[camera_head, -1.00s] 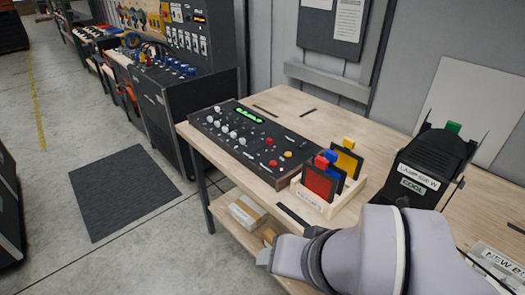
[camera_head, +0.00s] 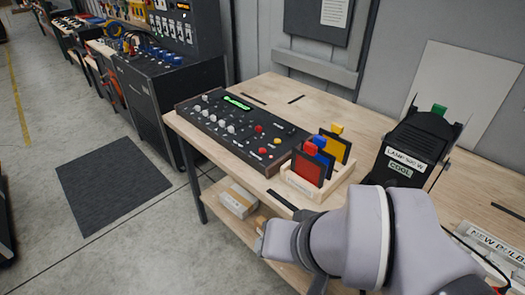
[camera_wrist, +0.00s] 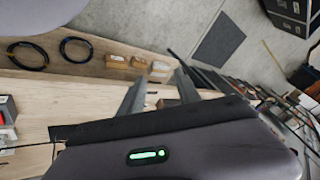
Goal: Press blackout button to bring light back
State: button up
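A dark control console (camera_head: 237,125) with a wooden edge, a lit green display, white knobs and red and yellow buttons lies on the wooden bench. I cannot read which button is the blackout one. A red button (camera_head: 263,150) and a yellow button (camera_head: 277,140) sit near its right end. My gripper (camera_head: 262,238) is low in front of the bench, apart from the console, its fingers mostly hidden in the head view. In the wrist view my gripper (camera_wrist: 160,84) shows two separated fingers with nothing held between them. The console is not clearly visible there.
A wooden rack (camera_head: 318,185) holds red, blue and yellow framed filters right of the console. A black lamp (camera_head: 415,145) labelled "COOL" stands further right. A box (camera_head: 238,200) lies on the lower shelf. A dark mat (camera_head: 112,185) covers floor at left.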

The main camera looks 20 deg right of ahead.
grip_shut()
dwell(1.4)
